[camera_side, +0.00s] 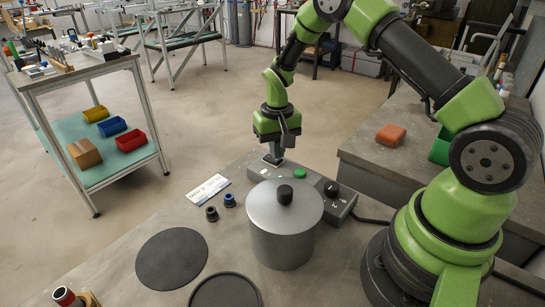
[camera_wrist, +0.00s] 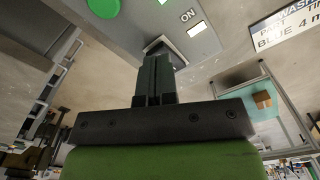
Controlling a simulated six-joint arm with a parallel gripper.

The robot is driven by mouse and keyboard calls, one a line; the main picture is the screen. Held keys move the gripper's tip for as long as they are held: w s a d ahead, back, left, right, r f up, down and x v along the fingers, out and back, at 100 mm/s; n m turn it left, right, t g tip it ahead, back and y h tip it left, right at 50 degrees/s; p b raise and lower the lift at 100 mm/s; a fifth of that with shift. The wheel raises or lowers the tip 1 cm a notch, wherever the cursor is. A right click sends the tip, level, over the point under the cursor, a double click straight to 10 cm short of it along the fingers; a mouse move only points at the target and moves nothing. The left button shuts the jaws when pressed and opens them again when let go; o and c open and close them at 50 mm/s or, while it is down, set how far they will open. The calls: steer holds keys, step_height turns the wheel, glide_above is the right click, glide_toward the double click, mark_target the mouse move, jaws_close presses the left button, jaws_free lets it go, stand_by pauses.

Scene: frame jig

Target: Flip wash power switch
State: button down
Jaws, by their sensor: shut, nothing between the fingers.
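The power switch (camera_wrist: 155,44) sits in a pale square surround on the grey control box (camera_wrist: 118,32), beside an "ON" label (camera_wrist: 187,16). It is mostly hidden behind my fingertips, so its position cannot be told. In the side view the control box (camera_side: 256,173) stands behind the grey lidded pot, and the switch's pale plate (camera_side: 272,161) shows at its far left end. My gripper (camera_side: 274,156) points down with its fingers shut and empty, right at the switch. In the wrist view my gripper (camera_wrist: 159,60) covers the switch; contact cannot be told.
The grey wash pot (camera_side: 284,234) stands in front of the box. A green button (camera_side: 300,174) and black knob (camera_side: 331,188) are on the box. Two small dark fittings (camera_side: 220,206), a label card (camera_side: 208,189) and a black disc (camera_side: 171,258) lie left. A bright white patch (camera_wrist: 197,29) shows near "ON".

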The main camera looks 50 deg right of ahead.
steer(key=shift+f, duration=0.6)
steer(key=shift+r, duration=3.55)
